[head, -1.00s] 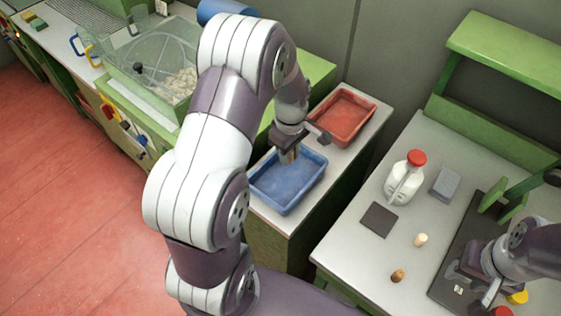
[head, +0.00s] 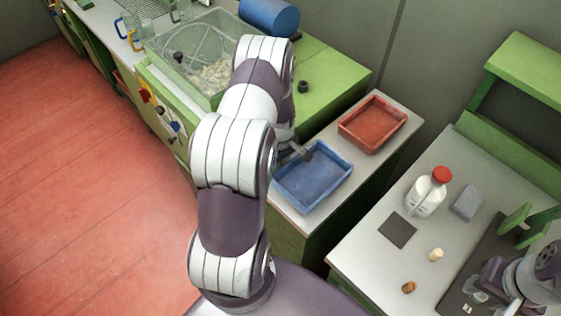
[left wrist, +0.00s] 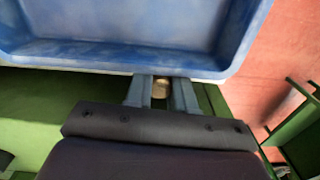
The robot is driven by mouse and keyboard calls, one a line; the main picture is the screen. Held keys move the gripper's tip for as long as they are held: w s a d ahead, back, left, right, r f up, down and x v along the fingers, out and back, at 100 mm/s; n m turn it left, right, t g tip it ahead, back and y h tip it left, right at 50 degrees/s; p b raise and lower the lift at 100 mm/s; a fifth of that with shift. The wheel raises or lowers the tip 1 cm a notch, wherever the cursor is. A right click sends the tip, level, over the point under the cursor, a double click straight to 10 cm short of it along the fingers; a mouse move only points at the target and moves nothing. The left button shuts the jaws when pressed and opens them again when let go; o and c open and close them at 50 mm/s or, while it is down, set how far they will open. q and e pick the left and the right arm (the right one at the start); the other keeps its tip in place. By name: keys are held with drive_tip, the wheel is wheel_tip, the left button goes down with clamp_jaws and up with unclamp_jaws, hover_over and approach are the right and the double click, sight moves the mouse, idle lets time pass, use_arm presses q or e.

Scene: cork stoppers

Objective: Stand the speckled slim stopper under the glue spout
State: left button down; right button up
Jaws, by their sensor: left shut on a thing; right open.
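My left gripper (left wrist: 160,92) is shut on a small tan piece (left wrist: 161,88) in the left wrist view. Only its end shows between the fingers, so I cannot tell whether it is speckled. This gripper is by the rim of the blue tray (head: 283,193); in the head view my arm mostly hides it. A pale stopper (head: 436,254) and a brown stopper (head: 409,287) stand apart on the grey table. My right gripper (head: 497,287) is open, low at the right over a dark base. A glue spout cannot be made out clearly; a green bracket (head: 520,222) rises from the base.
A white bottle with a red cap (head: 427,192), a grey block (head: 467,203) and a dark square pad (head: 397,229) are on the table (head: 375,255). A red tray (head: 373,124) sits behind the blue one. A gap separates the tray cabinet from the table.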

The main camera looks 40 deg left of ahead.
use_arm(q)
drive_tip(key=c, duration=1)
unclamp_jaws()
drive_tip(key=shift+f, duration=0.1)
drive_tip(key=shift+o, duration=0.2)
